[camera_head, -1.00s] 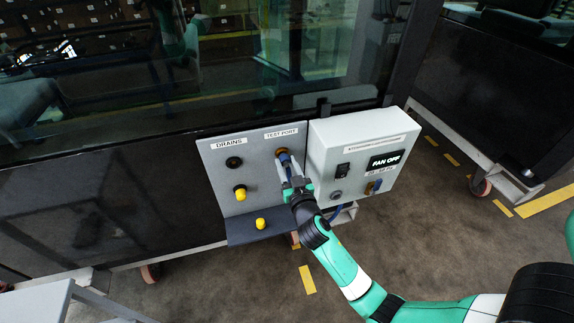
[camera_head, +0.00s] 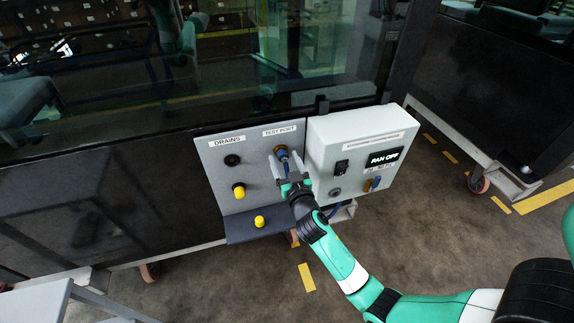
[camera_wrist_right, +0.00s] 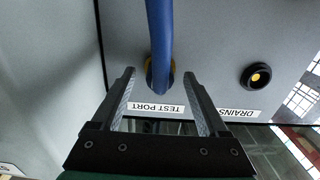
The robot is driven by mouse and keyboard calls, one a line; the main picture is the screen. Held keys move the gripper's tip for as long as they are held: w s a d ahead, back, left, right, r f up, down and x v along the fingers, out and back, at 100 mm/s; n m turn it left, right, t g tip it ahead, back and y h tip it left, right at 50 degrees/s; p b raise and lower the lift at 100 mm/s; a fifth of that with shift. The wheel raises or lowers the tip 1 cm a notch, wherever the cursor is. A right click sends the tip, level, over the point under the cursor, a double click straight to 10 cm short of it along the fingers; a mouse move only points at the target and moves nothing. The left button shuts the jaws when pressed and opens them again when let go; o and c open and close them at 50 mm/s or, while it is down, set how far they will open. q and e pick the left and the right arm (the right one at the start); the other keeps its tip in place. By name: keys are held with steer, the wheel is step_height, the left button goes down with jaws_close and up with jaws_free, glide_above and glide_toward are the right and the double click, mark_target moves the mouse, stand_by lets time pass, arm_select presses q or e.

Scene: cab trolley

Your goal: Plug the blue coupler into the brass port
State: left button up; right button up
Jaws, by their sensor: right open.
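The brass port (camera_head: 279,149) is under the TEST PORT label on the grey panel. The blue coupler (camera_head: 283,156) stands at it with its end against the port. In the right wrist view, the blue coupler and hose (camera_wrist_right: 159,40) run down to the brass port (camera_wrist_right: 172,70), whose ring shows only partly around it; how deep it sits is hidden. My right gripper (camera_head: 285,162) is open in front of the port, with one finger on each side of the blue part and gaps between. It also shows in the right wrist view (camera_wrist_right: 160,76). My left gripper is not in view.
The control box (camera_head: 340,150) with a FAN OFF display juts out just right of my gripper. The DRAINS side has a black fitting (camera_head: 232,160) and a yellow cap (camera_head: 239,191). Another yellow cap (camera_head: 260,221) stands on the dark shelf (camera_head: 240,231) below.

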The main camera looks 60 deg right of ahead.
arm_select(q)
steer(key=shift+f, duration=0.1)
arm_select(e)
steer(key=v, duration=1.1)
steer(key=shift+s+a, duration=0.2)
steer(key=shift+o, duration=0.3)
steer(key=o, duration=0.3)
